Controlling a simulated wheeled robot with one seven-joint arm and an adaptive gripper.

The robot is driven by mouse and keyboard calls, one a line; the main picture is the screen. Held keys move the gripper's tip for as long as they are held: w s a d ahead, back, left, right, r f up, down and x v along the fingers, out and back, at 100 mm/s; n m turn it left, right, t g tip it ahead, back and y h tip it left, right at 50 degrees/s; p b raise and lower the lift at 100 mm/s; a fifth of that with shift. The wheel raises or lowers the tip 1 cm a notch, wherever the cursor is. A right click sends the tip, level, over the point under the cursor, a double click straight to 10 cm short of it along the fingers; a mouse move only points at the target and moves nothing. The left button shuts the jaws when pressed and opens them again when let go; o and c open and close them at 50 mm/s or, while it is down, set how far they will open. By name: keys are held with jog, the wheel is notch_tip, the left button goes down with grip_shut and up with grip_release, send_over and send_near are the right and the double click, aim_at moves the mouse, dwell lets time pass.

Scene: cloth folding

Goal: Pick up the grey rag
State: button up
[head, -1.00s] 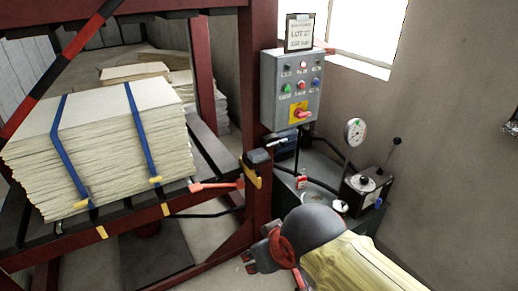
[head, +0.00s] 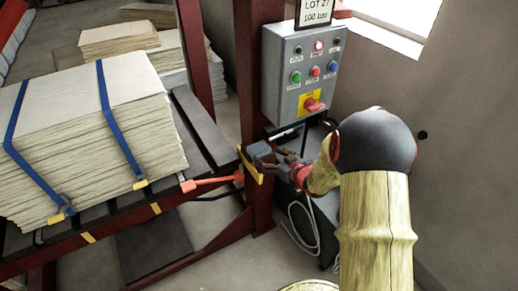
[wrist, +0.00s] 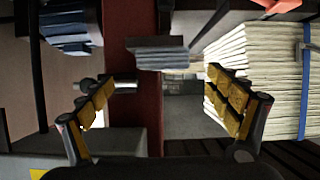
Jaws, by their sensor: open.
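In the wrist view, a grey layered piece that looks like the rag (wrist: 160,55) lies across the post, beyond the fingers and near the middle. My gripper (head: 268,161) is close to it in the head view, partly overlapping it. In the wrist view my gripper (wrist: 150,88) is open, its yellow-padded fingers wide apart with nothing between the pads. I cannot tell whether a fingertip touches the rag.
The dark red post (head: 263,200) stands behind the rag. A strapped stack of pale sheets (head: 90,150) lies on the press at left. A red-handled lever (head: 205,183) sticks out near the bracket. A grey control box (head: 300,85) is above. My arm hides much at right.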

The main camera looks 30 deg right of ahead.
aim_at(263, 152)
jog(key=shift+b+x, duration=0.4)
jog(key=shift+x, duration=0.8)
jog(key=shift+a+b+x, duration=0.1)
jog(key=shift+b+x, duration=0.4)
jog(key=shift+x, duration=0.8)
jog(key=shift+a+b+x, duration=0.15)
jog(key=shift+b+x, duration=0.3)
jog(key=shift+x, duration=0.9)
jog(key=shift+r, duration=0.15)
jog(key=shift+c, duration=1.4)
jog(key=c, duration=0.9)
